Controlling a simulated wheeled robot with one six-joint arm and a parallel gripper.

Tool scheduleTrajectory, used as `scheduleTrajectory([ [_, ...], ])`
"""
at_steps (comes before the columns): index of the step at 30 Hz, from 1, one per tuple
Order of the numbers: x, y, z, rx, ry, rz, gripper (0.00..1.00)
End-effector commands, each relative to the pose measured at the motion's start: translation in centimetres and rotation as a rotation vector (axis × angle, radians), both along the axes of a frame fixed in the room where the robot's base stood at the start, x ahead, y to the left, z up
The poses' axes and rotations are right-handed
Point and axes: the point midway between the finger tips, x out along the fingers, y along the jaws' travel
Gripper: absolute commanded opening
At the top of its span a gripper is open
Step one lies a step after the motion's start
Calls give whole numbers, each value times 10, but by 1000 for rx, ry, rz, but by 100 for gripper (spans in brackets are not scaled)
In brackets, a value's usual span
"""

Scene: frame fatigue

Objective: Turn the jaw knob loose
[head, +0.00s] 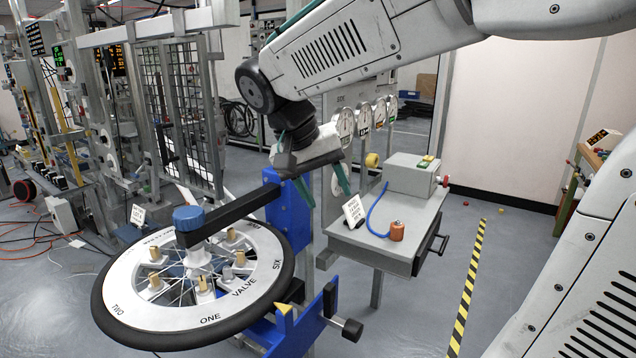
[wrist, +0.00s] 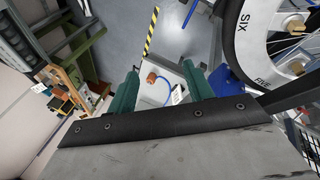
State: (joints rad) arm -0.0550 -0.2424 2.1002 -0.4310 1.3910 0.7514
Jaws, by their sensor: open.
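The black jaw knob (head: 352,330) sits on the end of a short metal rod, to the right of the blue jaw (head: 331,298) at the bottom of the head view. The jaw belongs to a blue stand with a spoked wheel (head: 128,318) lying in front of it. My gripper (head: 325,187) hangs above and behind the knob, well apart from it, fingers pointing down. In the wrist view its two green fingers (wrist: 161,82) are apart with nothing between them. I cannot make out the knob in the wrist view.
A black arm with a blue cap (head: 188,217) reaches over the wheel from a blue post (head: 287,208). A grey bench (head: 385,240) with an orange piece and blue hose stands behind, right of my gripper. Floor right of the knob is clear up to a striped line (head: 466,290).

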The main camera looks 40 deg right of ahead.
Motion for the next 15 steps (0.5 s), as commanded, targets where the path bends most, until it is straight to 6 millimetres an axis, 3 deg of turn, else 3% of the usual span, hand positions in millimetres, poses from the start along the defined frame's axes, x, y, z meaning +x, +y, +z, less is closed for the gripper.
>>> scheduleTrajectory([
  [2,7,-5,-10,-1,29,-15,52],
  [5,39,-14,-13,8,35,-46,52],
  [15,229,-57,3,96,-203,-124,52],
])
